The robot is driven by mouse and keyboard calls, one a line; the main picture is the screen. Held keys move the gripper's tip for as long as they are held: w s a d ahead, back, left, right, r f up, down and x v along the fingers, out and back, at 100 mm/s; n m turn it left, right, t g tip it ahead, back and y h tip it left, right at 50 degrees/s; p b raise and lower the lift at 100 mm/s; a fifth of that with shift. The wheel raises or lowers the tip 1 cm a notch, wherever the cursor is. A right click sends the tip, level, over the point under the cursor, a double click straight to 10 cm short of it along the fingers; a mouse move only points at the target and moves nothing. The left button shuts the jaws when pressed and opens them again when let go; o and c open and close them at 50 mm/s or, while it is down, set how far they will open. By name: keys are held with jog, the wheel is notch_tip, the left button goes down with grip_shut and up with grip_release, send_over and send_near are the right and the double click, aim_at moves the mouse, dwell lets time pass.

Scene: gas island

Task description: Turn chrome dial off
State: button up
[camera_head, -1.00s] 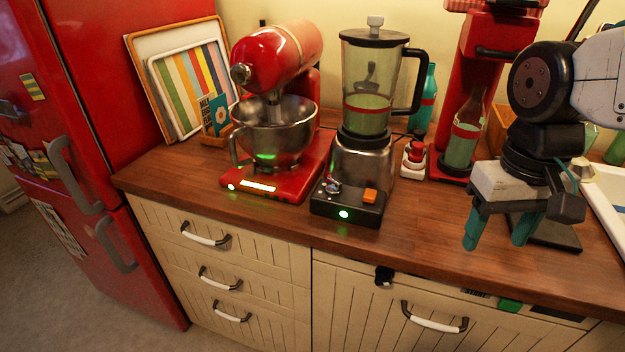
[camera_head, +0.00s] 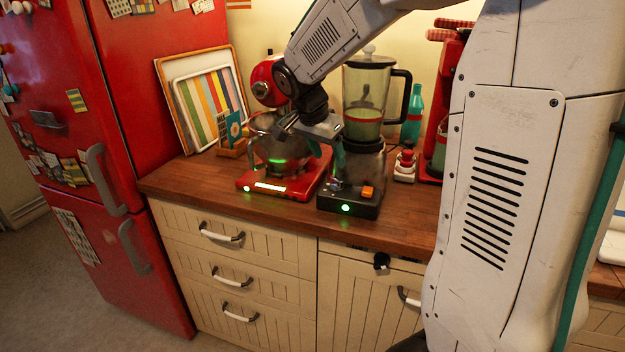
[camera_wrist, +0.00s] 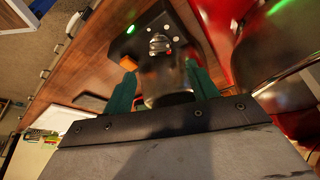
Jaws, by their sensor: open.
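The chrome dial (camera_head: 335,184) sits on the black base (camera_head: 349,205) of the blender, left of an orange switch (camera_head: 367,191). A green light glows on the base's front. In the wrist view the dial (camera_wrist: 159,44) lies ahead of my gripper (camera_wrist: 160,75), near the line between the fingers. My gripper (camera_head: 337,163) is open, its teal fingers apart and apparently not touching the dial. In the head view the gripper is just above the dial and partly covers the blender's metal body.
The red mixer (camera_head: 300,182) stands close on the left, partly behind my arm. The green-filled blender jar (camera_head: 366,97) rises behind the gripper. A small red-and-white item (camera_head: 405,165) and a teal bottle (camera_head: 412,112) are to the right. The counter's front strip is clear.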

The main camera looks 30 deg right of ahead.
aim_at(336, 178)
jog(key=shift+m, duration=0.5)
jog(key=x, duration=0.8)
jog(key=shift+r, duration=0.1)
jog(key=c, duration=1)
